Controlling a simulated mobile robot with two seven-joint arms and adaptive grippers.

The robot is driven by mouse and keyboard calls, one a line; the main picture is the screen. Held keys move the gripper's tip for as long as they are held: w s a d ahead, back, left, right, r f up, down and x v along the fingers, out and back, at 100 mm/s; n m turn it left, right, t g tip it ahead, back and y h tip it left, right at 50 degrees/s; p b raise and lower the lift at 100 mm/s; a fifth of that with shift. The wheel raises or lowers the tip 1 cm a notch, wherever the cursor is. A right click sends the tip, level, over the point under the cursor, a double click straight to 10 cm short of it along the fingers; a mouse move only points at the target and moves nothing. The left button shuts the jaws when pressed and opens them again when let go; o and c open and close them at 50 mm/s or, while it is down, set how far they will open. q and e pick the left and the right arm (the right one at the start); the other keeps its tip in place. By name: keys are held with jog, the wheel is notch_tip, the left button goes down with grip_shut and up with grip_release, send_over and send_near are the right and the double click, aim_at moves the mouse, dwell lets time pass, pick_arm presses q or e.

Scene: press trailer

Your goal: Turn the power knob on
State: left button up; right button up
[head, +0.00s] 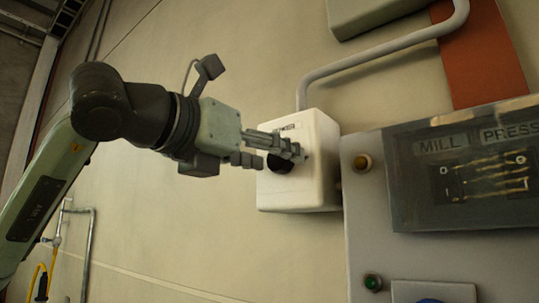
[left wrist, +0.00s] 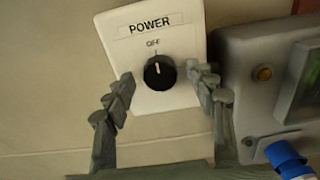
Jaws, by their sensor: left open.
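The power knob (left wrist: 160,73) is a round black dial with a white pointer line on a white box (left wrist: 116,28). The box is labelled POWER, with OFF above the knob, and the pointer line is up at OFF. My left gripper (left wrist: 164,85) is open, with one finger on each side of the knob and gaps visible between them in the left wrist view. In the head view my left gripper (head: 276,153) is at the front of the white box (head: 318,170) and partly hides the knob (head: 281,166). Contact cannot be told. My right gripper is not in view.
A grey MILL PRESS panel (head: 365,225) stands right of the box, with an amber button (head: 363,162), a green button (head: 373,282) and a blue part (head: 433,291). A conduit (head: 380,48) rises from the box. The wall left of the box is bare.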

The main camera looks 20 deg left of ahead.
pick_arm(q)
jog(key=shift+c, duration=0.5)
jog(key=c, duration=1.1)
jog(key=shift+o, duration=0.2)
